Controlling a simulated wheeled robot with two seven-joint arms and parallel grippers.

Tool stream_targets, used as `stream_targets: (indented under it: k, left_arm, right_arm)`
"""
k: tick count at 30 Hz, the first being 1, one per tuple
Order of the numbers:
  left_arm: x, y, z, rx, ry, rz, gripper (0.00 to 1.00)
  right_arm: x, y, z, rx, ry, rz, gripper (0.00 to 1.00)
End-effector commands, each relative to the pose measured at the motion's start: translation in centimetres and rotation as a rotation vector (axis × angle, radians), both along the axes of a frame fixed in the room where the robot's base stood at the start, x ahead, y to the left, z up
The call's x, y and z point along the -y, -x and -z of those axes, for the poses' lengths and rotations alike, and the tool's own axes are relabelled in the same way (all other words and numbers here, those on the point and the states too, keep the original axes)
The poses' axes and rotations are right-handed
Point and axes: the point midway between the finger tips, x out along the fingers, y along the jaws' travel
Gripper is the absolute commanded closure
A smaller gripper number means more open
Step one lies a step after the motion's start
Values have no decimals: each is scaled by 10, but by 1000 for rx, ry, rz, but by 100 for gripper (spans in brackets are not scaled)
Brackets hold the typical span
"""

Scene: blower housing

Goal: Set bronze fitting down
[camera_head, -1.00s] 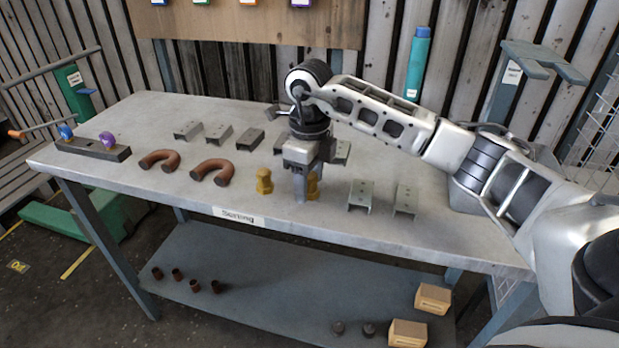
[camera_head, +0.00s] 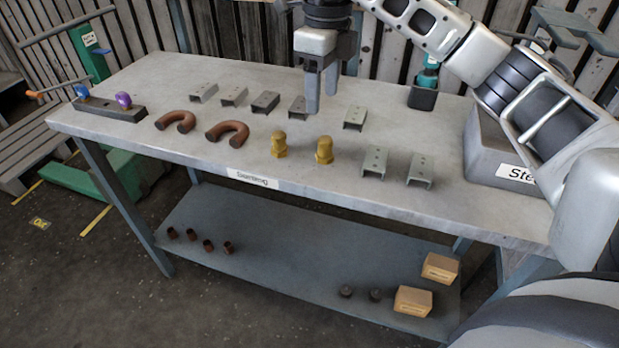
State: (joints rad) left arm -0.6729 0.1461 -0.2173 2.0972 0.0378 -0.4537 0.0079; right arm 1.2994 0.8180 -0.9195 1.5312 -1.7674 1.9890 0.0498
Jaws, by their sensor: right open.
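Two bronze fittings stand upright on the grey table (camera_head: 165,85), one on the left (camera_head: 279,145) and one on the right (camera_head: 324,150), side by side near the front edge. My right gripper (camera_head: 321,98) is open and empty, fingers pointing down. It is raised above the table, over and behind the right fitting, and touches neither. My left gripper is not in view.
Two copper U-bends (camera_head: 228,131) lie left of the fittings. Several grey brackets (camera_head: 265,102) stand behind them, and two more (camera_head: 420,171) to the right. A grey box (camera_head: 490,150) sits at the right end. A lower shelf (camera_head: 290,240) holds small parts.

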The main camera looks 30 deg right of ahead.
Motion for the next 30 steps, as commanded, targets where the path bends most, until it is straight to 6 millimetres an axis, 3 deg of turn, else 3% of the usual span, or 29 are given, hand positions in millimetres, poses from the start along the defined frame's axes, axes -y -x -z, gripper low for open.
stream_targets:
  k: [2,4,7,9,12,13,15,17,20,23,27,28,30]
  left_arm:
    - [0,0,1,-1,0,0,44]
    - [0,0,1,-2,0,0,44]
    - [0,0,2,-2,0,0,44]
    - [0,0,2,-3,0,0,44]
    - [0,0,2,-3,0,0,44]
    - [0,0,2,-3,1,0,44]
    - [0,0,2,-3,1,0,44]
    - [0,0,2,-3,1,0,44]
    - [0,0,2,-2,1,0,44]
    - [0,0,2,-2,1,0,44]
    - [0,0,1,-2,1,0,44]
    - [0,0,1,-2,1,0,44]
    - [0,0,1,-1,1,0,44]
  right_arm:
    - [-28,2,21,-15,-91,-50,45]
    - [-70,9,46,-34,-246,-107,45]
    - [-155,35,77,-89,-604,-160,45]
    - [-212,59,79,-142,-904,-128,45]
    - [-265,82,63,-228,-1315,34,45]
    - [-274,85,57,-257,-1430,109,45]
    - [-284,85,44,-324,-1676,328,45]
    - [-279,77,40,-383,-1853,566,45]
    - [-252,62,61,-479,-2053,1051,45]
    - [-214,59,115,-570,-2104,1616,45]
    - [-170,99,213,-675,-1909,2371,45]
    - [-164,112,230,676,1799,-2435,45]
    - [-155,140,261,659,1539,-2474,45]
